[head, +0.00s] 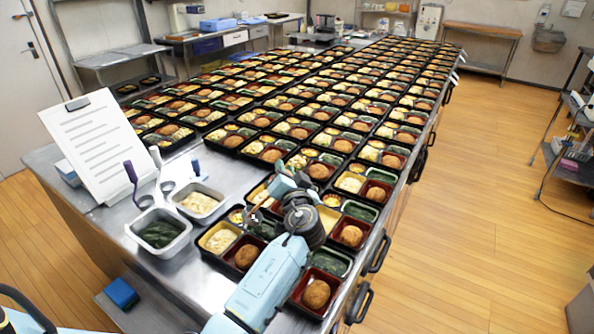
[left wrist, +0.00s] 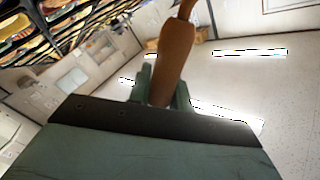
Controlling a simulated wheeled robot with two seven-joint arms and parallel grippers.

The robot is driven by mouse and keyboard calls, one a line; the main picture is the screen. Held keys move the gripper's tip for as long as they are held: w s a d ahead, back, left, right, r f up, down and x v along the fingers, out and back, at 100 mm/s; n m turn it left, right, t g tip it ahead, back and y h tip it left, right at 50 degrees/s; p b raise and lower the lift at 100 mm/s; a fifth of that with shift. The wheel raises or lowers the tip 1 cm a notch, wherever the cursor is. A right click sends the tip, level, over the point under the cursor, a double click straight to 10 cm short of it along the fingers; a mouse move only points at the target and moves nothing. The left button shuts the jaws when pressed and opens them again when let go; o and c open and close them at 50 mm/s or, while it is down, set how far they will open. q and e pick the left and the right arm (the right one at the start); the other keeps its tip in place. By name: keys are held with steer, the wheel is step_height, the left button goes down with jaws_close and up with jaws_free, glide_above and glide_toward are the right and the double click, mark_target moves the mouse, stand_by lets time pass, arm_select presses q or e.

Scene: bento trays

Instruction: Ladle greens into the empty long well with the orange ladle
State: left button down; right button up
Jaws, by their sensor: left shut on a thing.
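My left gripper (left wrist: 163,88) is shut on the orange ladle (left wrist: 175,55), whose brown-orange handle stands up between the fingers in the left wrist view. In the head view the left gripper (head: 268,200) is over the near bento trays, and the ladle's bowl cannot be made out. A white tub of dark greens (head: 158,235) stands at the left end of the table, well left of the gripper. The near bento trays (head: 222,240) hold a brown patty, pale food and dark greens. My arm hides part of them, and I cannot tell which long well is empty. My right gripper is not in view.
A second white tub (head: 200,203) holds pale food. A purple-handled ladle (head: 131,175) and other upright utensils stand behind the tubs, near a tilted paper sheet (head: 95,140). Rows of filled trays cover most of the steel table. The floor at right is clear.

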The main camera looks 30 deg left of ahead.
arm_select(q)
steer(key=s+a+r+n+p, duration=0.1)
steer(key=s+a+r+n, duration=0.5)
steer(key=a+r+n, duration=0.1)
steer(key=shift+s+a+r+n, duration=0.15)
steer(key=shift+s+a+n, duration=0.05)
steer(key=shift+n, duration=0.3)
